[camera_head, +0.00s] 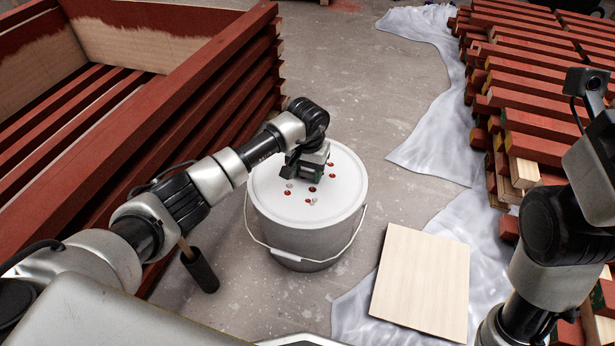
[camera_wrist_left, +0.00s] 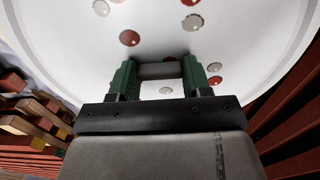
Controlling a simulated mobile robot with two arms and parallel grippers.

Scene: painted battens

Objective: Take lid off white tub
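The white tub (camera_head: 292,236) stands upright on the concrete floor, its wire bail hanging at the front. Its round white lid (camera_head: 333,196) sits on top, dotted with several red and pale spots; it fills the top of the left wrist view (camera_wrist_left: 230,30). My left gripper (camera_head: 312,172) reaches down from above onto the middle of the lid. In the left wrist view its green fingers (camera_wrist_left: 160,78) stand apart, with a grey bar-like grip (camera_wrist_left: 160,70) filling the gap and touching both. The lid appears seated on the rim. My right gripper is out of view.
A red-painted timber crate (camera_head: 190,100) stands close on the left. Stacked red battens (camera_head: 545,125) lie at the right. A pale wooden board (camera_head: 422,282) and crumpled plastic sheet (camera_head: 440,140) lie right of the tub. Bare floor (camera_head: 340,60) is behind the tub.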

